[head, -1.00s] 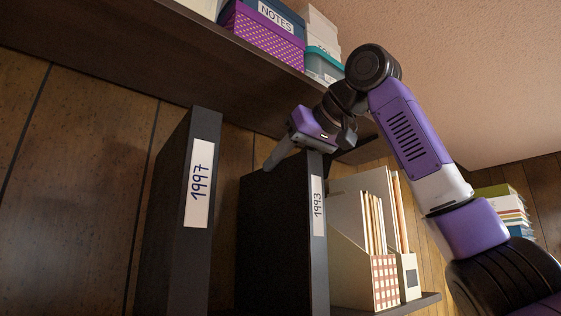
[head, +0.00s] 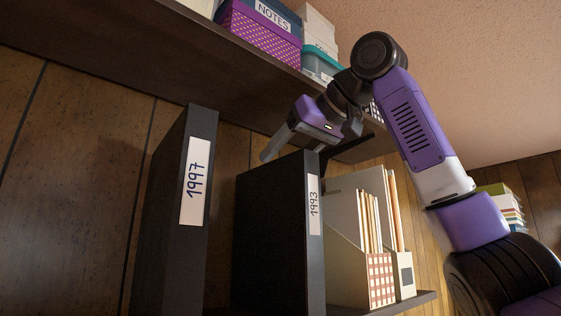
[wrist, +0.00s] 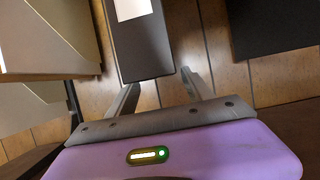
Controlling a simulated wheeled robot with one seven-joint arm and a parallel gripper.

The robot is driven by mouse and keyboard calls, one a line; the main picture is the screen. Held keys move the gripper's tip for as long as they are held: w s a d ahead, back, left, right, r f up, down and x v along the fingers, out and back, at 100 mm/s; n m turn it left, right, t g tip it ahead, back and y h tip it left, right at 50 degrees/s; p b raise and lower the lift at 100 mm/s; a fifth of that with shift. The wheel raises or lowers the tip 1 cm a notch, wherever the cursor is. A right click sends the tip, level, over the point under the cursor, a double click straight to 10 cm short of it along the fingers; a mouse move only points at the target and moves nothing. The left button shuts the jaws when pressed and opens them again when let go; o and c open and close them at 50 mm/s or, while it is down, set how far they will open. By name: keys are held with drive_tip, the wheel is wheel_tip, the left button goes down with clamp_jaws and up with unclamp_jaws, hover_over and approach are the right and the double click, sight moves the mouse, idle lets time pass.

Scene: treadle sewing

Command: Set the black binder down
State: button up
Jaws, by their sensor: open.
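A black binder labelled 1993 (head: 280,240) stands upright in the head view; its lower end is outside the picture. My gripper (head: 280,148) is at its top edge, open. In the wrist view the same binder (wrist: 143,50), with its white label, lies between and beyond the spread fingers of my gripper (wrist: 160,84), with visible gaps on both sides. A second black binder, labelled 1997 (head: 172,240), stands upright to the left, with a gap between the two. A dark block at the upper right of the wrist view (wrist: 275,25) appears to be it.
Cream file holders (head: 350,265) with papers stand close to the right of the 1993 binder, on the lower shelf (head: 425,298). An upper shelf (head: 150,60) with boxes (head: 258,38) runs overhead, near my gripper. Bare panelling shows between the binders.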

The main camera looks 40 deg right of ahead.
drive_tip(key=v, duration=1)
drive_tip(key=shift+s+r, duration=0.1)
